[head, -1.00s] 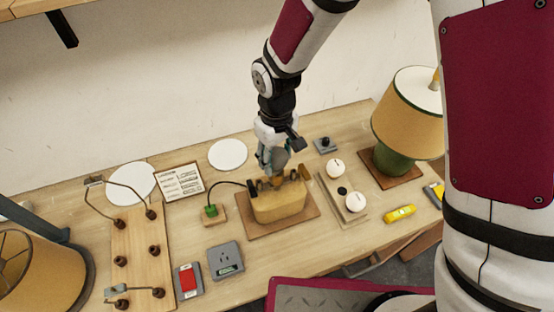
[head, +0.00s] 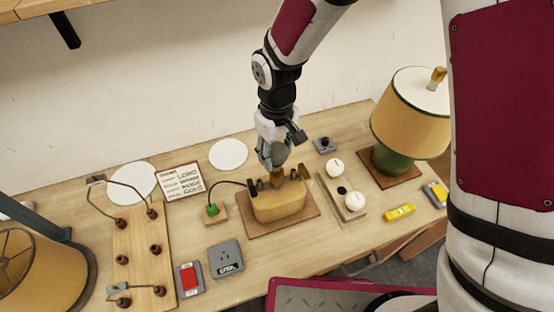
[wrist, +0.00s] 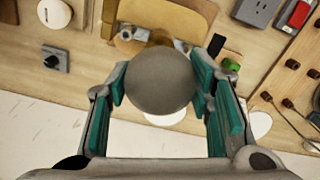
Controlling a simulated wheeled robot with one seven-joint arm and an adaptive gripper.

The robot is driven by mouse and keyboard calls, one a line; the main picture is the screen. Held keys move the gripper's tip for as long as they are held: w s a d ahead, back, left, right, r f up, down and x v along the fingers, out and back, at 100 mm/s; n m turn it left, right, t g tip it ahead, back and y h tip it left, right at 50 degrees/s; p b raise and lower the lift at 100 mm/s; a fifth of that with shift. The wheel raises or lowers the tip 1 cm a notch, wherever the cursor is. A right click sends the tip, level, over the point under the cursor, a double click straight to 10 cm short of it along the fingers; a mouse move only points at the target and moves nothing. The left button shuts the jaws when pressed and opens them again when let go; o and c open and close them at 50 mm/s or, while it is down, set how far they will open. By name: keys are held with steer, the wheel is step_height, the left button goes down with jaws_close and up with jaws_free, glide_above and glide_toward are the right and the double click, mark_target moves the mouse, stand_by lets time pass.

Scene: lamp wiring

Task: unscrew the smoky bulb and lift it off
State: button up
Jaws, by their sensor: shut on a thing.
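The smoky bulb (wrist: 160,80) is a round, dark grey globe between the two teal-padded fingers of my gripper (wrist: 158,98) in the wrist view. My gripper is shut on it. In the head view the bulb (head: 274,154) shows at the end of my gripper (head: 273,150), just above the tan lamp base (head: 279,207). The lamp base stands on a brown square board and has small dark and brass fittings on top. The bulb's lower end and the socket contact are mostly hidden, so I cannot tell whether they touch.
A green plug block (head: 212,211) with a black cord stands left. A shaded table lamp (head: 410,115) is at the right. A socket box (head: 226,259) and red switch (head: 189,278) are in front.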

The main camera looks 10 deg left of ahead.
mark_target(277, 146)
steer(key=shift+r+p, duration=0.4)
steer(key=shift+r, duration=1.6)
